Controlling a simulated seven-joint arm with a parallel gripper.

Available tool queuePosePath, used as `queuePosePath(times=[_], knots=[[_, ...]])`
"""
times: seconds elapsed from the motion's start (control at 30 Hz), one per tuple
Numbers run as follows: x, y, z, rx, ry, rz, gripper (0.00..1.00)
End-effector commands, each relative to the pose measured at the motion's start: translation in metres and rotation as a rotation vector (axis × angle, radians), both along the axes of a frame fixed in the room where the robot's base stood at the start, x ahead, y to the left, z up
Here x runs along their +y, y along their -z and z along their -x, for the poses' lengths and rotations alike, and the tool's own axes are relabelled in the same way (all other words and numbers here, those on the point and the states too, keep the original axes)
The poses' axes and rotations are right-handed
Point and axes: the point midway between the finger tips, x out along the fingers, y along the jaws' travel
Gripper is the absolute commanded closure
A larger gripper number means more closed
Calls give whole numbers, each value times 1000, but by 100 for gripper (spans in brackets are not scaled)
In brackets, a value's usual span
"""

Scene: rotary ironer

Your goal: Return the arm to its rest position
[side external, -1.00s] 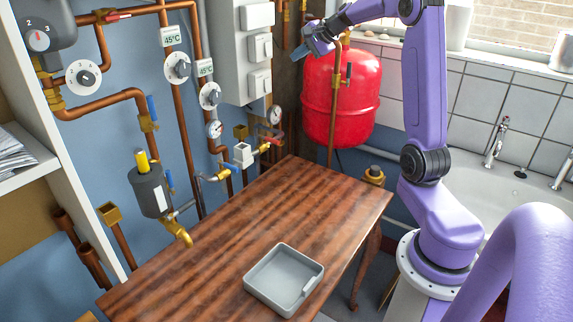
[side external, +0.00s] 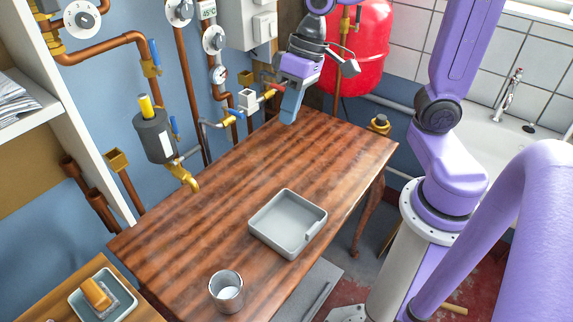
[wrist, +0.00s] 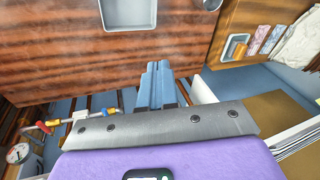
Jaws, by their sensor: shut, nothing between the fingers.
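My gripper (side external: 291,107) hangs above the far end of the wooden table in the side external view, fingers pointing down. Its blue fingers are together with nothing between them. In the wrist view the closed fingers (wrist: 158,82) show in the middle, over the table's edge. My purple arm reaches in from the right, its upper part cut off by the top of the side external view.
A grey tray (side external: 262,240) and a metal cup (side external: 227,290) stand on the wooden table (side external: 200,262). Pipes, valves and gauges (side external: 218,74) line the blue wall behind. A red tank (side external: 352,50) hangs at the back. A small tray (side external: 92,303) holds an orange-handled item at lower left.

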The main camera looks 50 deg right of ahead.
Motion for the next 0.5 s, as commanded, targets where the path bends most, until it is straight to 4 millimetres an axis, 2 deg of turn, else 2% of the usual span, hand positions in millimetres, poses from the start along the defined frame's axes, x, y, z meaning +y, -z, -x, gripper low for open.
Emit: queuePosePath(times=[0.03, 0.1, 0.3, 0.4, 0.5], knots=[[5, 5, 21, 0, -97, 30, 100], [8, 12, 48, -2, -229, 77, 100], [-1, 30, 113, -24, -586, 200, 100], [-9, 37, 134, -38, -726, 248, 100], [-15, 41, 146, -50, -822, 281, 100]])
